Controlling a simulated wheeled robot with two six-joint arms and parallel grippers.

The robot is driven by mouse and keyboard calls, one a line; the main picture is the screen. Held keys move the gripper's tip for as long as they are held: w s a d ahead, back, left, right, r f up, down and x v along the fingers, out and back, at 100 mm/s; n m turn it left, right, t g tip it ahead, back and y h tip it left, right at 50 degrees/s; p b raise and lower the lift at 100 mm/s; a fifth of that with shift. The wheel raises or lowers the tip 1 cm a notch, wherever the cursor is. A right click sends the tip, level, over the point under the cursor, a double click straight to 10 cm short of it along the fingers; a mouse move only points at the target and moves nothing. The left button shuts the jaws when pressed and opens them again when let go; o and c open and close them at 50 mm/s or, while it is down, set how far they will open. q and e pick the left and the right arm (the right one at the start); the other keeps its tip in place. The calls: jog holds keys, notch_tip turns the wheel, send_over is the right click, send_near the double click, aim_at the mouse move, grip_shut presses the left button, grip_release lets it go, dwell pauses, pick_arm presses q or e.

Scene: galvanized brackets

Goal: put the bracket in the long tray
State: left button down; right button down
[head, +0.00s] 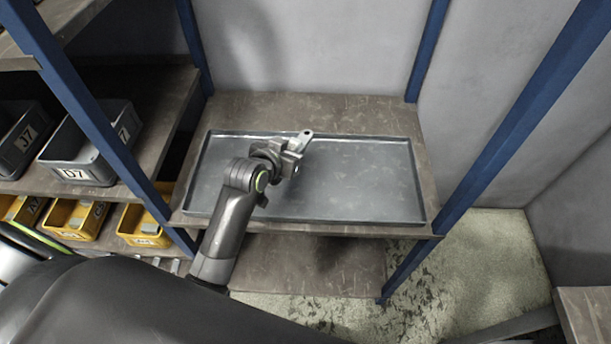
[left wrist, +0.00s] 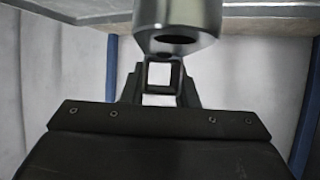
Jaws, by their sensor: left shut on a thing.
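The long tray (head: 360,185) is a shallow grey metal tray lying on a shelf in the middle of the head view. My left gripper (head: 292,156) is over the left half of the tray. It is shut on the bracket (head: 304,138), a small grey metal piece that sticks out beyond the fingers toward the back. In the left wrist view, the gripper (left wrist: 162,90) shows dark fingers around a square gap, and a rounded metal part fills the top. I cannot tell how high the bracket is above the tray. My right gripper is not in view.
Blue posts (head: 520,125) stand at the shelf's corners. At left, another rack holds grey bins (head: 85,160) and yellow bins (head: 75,218). A grey wall closes the back. The tray's right half is empty. A brown surface edge shows at the lower right.

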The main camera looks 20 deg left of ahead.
pick_arm(q)
jog(key=shift+w+d+f, duration=0.1)
jog(key=shift+d+f, duration=0.1)
jog(key=shift+f, duration=0.2)
notch_tip(320, 180, down, 10)
jog(key=shift+r, duration=0.1)
jog(key=shift+f, duration=0.2)
jog(key=c, duration=1.1)
grip_release()
jog(key=shift+c, duration=0.2)
jog(key=shift+r, duration=0.2)
jog(key=v, duration=1.2)
jog(key=shift+d+f, duration=0.1)
